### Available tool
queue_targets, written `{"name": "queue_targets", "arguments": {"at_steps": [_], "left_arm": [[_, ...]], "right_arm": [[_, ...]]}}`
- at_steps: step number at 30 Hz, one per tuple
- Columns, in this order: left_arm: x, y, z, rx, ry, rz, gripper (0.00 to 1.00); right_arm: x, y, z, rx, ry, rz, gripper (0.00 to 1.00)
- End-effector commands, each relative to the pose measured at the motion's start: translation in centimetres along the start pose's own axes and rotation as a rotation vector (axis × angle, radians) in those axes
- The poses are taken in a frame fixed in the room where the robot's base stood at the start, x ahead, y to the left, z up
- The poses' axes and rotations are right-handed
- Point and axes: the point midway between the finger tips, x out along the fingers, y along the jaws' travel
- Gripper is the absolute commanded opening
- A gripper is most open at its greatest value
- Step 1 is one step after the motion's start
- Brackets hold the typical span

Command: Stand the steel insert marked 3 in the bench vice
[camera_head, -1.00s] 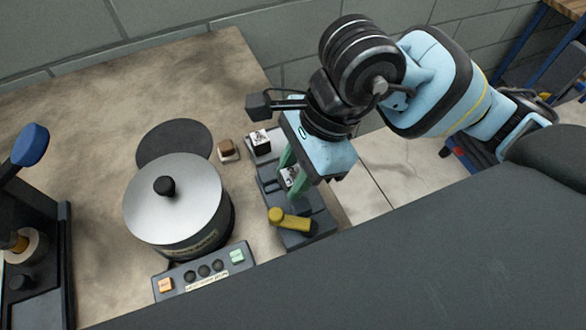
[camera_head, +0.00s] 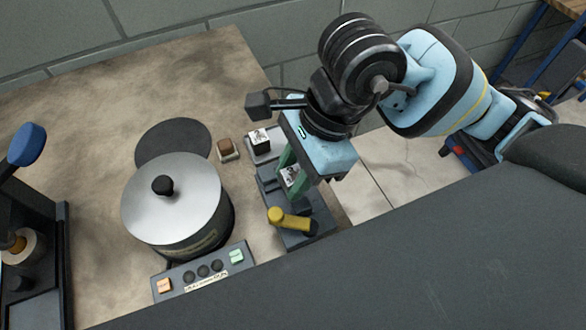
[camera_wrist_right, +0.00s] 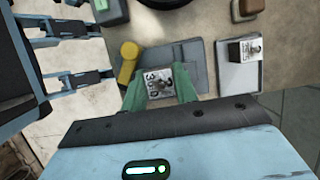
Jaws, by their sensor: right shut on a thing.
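My right gripper (camera_head: 298,170) is over the grey bench vice (camera_head: 307,232), at its far part. Its green fingers, also in the right wrist view (camera_wrist_right: 160,88), are shut on the steel insert (camera_wrist_right: 158,77). The insert is a small block with a pale top and dark marks, among which a 3 seems readable. It shows partly between the fingers in the head view (camera_head: 290,176). It is at the vice jaws, but I cannot tell whether it touches the vice bed. The vice's yellow handle (camera_head: 290,219) is on the near side. My left gripper is not in view.
A second pale-topped block (camera_head: 260,142) stands on a grey tray (camera_head: 277,149) beyond the vice. A brown block (camera_head: 227,147), a lidded pot (camera_head: 178,205) and a button panel (camera_head: 203,272) lie to the left. The far left of the bench (camera_head: 80,115) is clear.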

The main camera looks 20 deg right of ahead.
Motion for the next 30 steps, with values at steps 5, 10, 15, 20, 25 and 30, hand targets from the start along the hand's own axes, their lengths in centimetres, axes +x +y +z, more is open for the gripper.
{"name": "queue_targets", "arguments": {"at_steps": [5,10,15,20,25,30], "left_arm": [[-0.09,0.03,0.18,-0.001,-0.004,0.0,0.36],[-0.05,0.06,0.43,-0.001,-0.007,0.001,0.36],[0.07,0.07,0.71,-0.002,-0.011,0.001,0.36],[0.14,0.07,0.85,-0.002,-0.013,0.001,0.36],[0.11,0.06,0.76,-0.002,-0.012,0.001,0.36],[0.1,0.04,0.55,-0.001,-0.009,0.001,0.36]], "right_arm": [[-0.02,-0.01,0.03,-0.001,-0.001,-0.001,0.0],[0.17,-0.01,-0.05,0.0,-0.001,0.0,0.0],[0.45,-0.01,-0.17,0.0,-0.001,0.0,0.0],[0.59,-0.01,-0.23,0.0,-0.001,0.0,0.0],[0.48,-0.01,-0.19,0.0,-0.001,-0.001,0.0],[0.22,-0.02,-0.08,0.0,-0.001,-0.001,0.0]]}}
